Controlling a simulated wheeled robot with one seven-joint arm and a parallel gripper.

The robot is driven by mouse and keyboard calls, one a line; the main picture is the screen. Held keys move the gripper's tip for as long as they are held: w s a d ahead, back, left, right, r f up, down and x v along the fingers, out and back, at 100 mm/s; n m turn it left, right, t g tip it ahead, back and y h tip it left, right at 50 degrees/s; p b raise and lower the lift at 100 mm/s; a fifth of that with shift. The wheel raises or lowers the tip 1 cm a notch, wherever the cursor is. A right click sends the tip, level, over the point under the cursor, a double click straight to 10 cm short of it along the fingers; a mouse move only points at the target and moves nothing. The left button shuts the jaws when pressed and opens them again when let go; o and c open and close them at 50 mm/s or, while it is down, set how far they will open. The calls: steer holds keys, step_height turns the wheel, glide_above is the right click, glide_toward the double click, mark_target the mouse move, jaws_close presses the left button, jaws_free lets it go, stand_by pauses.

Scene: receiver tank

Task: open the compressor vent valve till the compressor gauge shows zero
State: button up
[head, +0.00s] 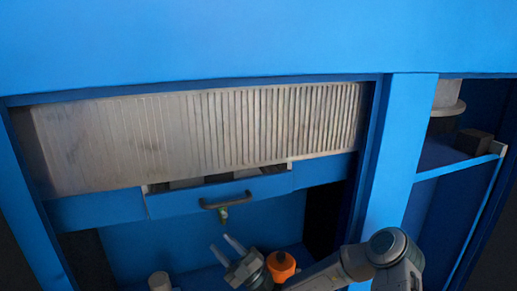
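My gripper (220,242) reaches in from the lower right, below a blue drawer front. Its two grey fingers point up and left with a gap between them, and nothing shows in the gap. No gauge face can be made out in this view.
The blue drawer front (175,205) has a dark handle (226,201). A grey ribbed panel (200,135) spans the opening above. A pale cylinder (159,281) stands lower left. At right, a blue shelf (438,157) holds a dark block (475,142) and a pale round object (447,98).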

steer(key=s+d+n+g+h+p, duration=0.1)
steer(key=s+n+g+h, duration=0.5)
steer(key=s+n+g, duration=0.65)
steer(key=s+d+n+g+h+p, duration=0.1)
steer(key=s+n+g+h, duration=0.5)
steer(key=n, duration=1.1)
steer(key=s+d+r+n+t+h, duration=0.2)
steer(key=d+r+n+t+h, duration=0.1)
steer(key=d+n, duration=0.3)
steer(key=s+d+r+n+t+h, duration=0.3)
steer(key=d+n, duration=0.3)
steer(key=d, duration=0.3)
steer(key=s+d+r+n+t+h+p, duration=0.1)
steer(key=s+d+r+n+t+h, duration=0.1)
steer(key=d+n, duration=0.4)
step_height(320, 180, up, 2)
steer(key=d+t+h, duration=0.1)
steer(key=d+h, duration=0.1)
steer(key=shift+s+r+t+h, duration=0.15)
steer(key=shift+s+t+h, duration=0.05)
steer(key=shift+t+h, duration=0.2)
steer(key=shift+d, duration=0.1)
